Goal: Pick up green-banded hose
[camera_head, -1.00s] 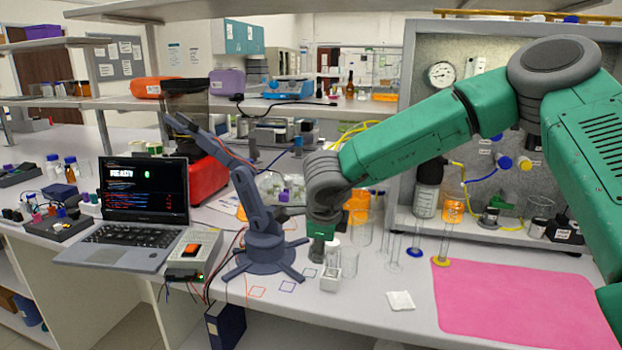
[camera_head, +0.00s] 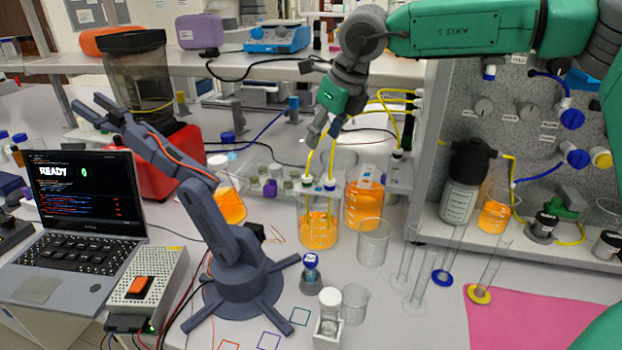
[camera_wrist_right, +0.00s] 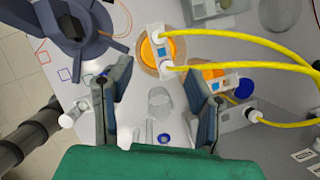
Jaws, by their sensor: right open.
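Two yellow hoses run down into a beaker of orange liquid (camera_head: 318,232) in the head view. The green-banded hose (camera_head: 307,160) is the left one, with a small green band near the beaker's rim; the other hose (camera_head: 332,160) has a blue band. My right gripper (camera_head: 323,133) is open and empty, just above the upper parts of these hoses, fingers pointing down. In the right wrist view my right gripper (camera_wrist_right: 156,72) also shows open, with yellow hoses (camera_wrist_right: 235,50) crossing near its fingertips; I cannot tell the green band there. My left gripper is out of view.
A blue-grey desktop arm (camera_head: 235,255) stands left of the beaker. A second orange-filled beaker (camera_head: 363,203) stands close on the right. An empty beaker (camera_head: 373,243) and glass cylinders stand in front. The pink mat (camera_head: 530,325) is fairly clear.

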